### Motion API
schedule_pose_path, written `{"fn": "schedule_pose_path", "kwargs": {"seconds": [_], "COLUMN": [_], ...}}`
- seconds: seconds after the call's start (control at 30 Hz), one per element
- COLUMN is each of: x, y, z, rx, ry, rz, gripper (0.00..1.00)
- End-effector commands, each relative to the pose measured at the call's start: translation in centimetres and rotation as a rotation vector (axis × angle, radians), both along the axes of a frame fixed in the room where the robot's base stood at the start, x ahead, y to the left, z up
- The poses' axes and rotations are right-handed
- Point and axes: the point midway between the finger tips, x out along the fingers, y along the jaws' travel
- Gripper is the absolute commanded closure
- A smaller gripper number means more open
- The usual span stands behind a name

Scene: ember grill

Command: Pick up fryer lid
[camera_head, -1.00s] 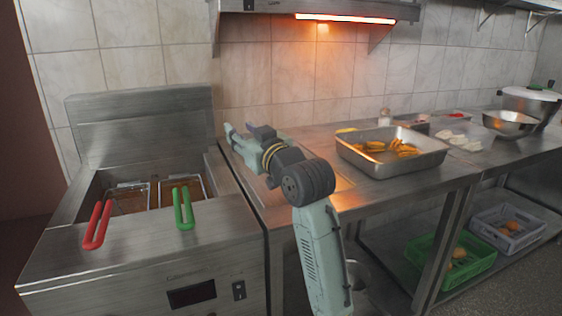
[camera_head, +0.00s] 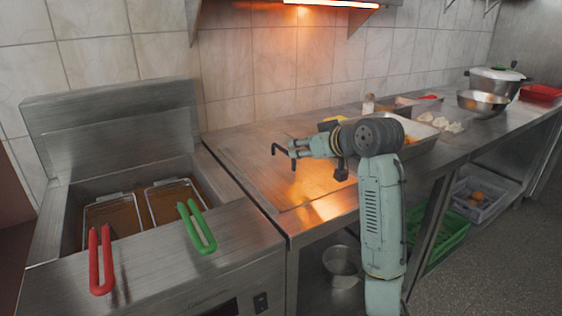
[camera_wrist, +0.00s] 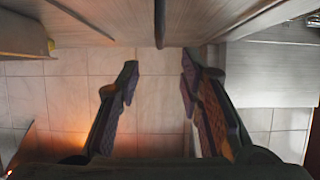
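The deep fryer (camera_head: 150,270) stands at the left in the head view. A steel panel (camera_head: 110,125) stands upright behind its well; I cannot tell whether this is the fryer lid, and no separate lid shows. The well is uncovered, with two wire baskets in it. My gripper (camera_head: 284,154) is open and empty above the steel counter, right of the fryer and apart from it. In the wrist view its two fingers (camera_wrist: 158,85) are spread before the tiled wall, with nothing between them. A steel panel (camera_wrist: 268,75) shows to their right.
The red handle (camera_head: 100,260) and green handle (camera_head: 197,227) stick out over the fryer's front. The counter (camera_head: 245,160) is bare beside the fryer. A steel tray (camera_head: 425,145) is partly behind my arm. A lit hood (camera_head: 330,4) hangs above. Crates sit on the lower shelf.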

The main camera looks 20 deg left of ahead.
Motion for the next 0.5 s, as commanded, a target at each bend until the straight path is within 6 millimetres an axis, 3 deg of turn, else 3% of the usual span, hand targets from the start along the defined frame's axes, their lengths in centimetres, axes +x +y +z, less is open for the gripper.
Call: {"fn": "schedule_pose_path", "kwargs": {"seconds": [0.2,0.5], "x": [1.9,3.5], "y": [2.5,4.5], "z": [-1.4,-2.7], "rx": [0.0,-0.001], "ry": [0.001,0.002], "rz": [0.002,0.002], "gripper": [0.66,0.66]}}
